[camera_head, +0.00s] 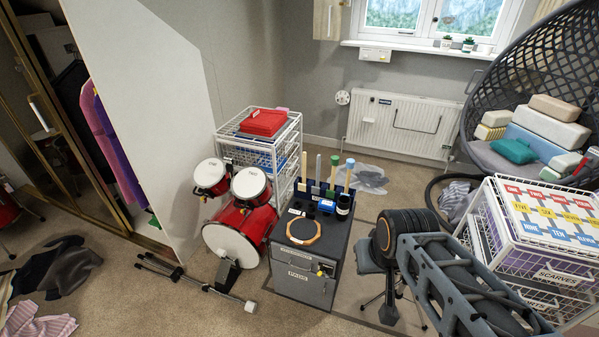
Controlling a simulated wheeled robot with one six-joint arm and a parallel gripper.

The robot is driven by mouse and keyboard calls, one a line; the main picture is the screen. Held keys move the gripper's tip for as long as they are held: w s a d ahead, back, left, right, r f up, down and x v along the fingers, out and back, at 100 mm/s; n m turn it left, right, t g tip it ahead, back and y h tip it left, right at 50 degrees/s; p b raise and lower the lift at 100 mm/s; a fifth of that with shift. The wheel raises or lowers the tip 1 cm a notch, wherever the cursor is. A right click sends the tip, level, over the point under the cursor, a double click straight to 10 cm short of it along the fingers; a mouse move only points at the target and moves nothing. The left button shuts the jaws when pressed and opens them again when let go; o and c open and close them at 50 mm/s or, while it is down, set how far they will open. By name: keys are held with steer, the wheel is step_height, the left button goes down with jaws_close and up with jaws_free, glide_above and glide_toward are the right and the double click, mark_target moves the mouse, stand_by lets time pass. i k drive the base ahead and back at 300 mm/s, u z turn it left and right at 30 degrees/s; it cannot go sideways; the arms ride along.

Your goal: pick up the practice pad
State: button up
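The practice pad (303,231) appears to be the round dark disc with a tan rim. It lies flat on the front part of the top of a grey cabinet (304,286) with labelled drawers. My arm comes in from the lower right and ends in a large black joint to the right of the cabinet. A grey part below this joint seems to be my gripper (388,312). It is apart from the pad, to its right and lower in the picture. Its fingers cannot be made out clearly, and nothing is seen held in it.
Behind the pad, the cabinet top holds upright tubes, dark cups and a blue item. A red drum set (236,231) stands left of the cabinet. A stand (190,279) lies on the carpet. White wire baskets (550,255) stand at right. Clothes (55,270) lie at far left.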

mark_target(305, 230)
steer(key=u, duration=0.65)
steer(key=i, duration=1.1)
steer(key=z, duration=0.4)
